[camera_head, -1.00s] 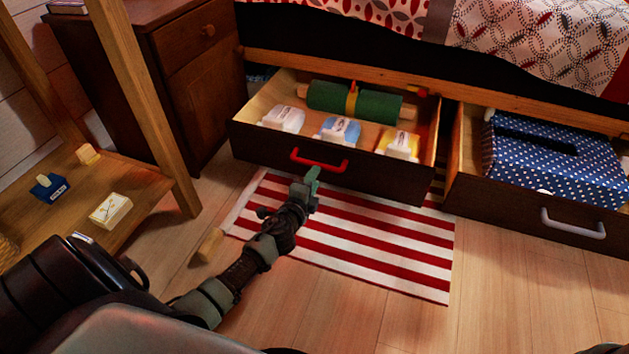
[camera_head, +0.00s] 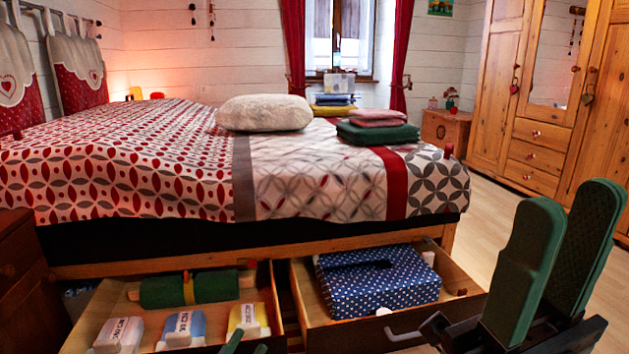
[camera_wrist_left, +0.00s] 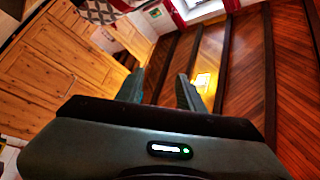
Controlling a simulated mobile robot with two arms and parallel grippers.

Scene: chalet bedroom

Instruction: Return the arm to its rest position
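My left gripper (camera_head: 247,343) shows only as dark green fingertips at the bottom edge of the head view, in front of the left drawer. In the left wrist view the left gripper (camera_wrist_left: 159,82) points up toward the wooden ceiling; its fingers are apart with nothing between them. My right gripper (camera_head: 578,200) stands large at the right of the head view, fingers pointing up. Its two green fingers are apart and empty. Most of both arms is out of view.
The left drawer (camera_head: 112,308) is open, holding a green roll (camera_head: 205,288) and three packets. The right drawer (camera_head: 462,292) is open too, holding a blue dotted box (camera_head: 375,280). The bed (camera_head: 100,180) stands behind; a wardrobe (camera_head: 495,80) is at right. Some floor (camera_head: 485,240) is clear.

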